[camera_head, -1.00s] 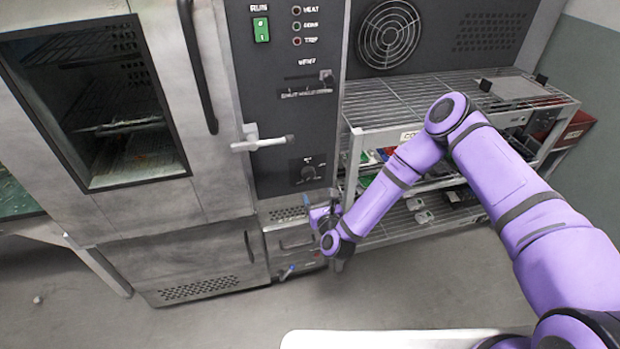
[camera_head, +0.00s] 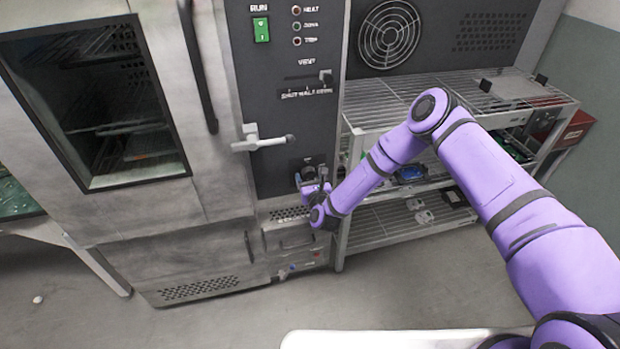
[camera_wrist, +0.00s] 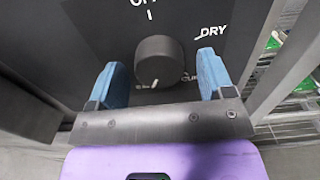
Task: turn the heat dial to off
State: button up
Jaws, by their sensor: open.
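The heat dial (camera_wrist: 160,58) is a dark round knob on a black panel in the wrist view. A white mark shows near its lower edge, pointing down toward a partly hidden label. "OFF" is printed above the dial, cut by the top edge, and "DRY" at its upper right. My gripper (camera_wrist: 160,80) is open, with one blue finger on each side of the dial and a visible gap on both sides. In the head view my gripper (camera_head: 311,177) is at the lower part of the control panel and covers much of the dial.
A light lever handle (camera_head: 262,143) sticks out above the dial. A vent slider (camera_head: 308,77) and a green run switch (camera_head: 261,30) are higher on the panel. A wire rack shelf (camera_head: 390,105) with trays stands close on the right. The floor in front is clear.

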jog(key=c, duration=0.9)
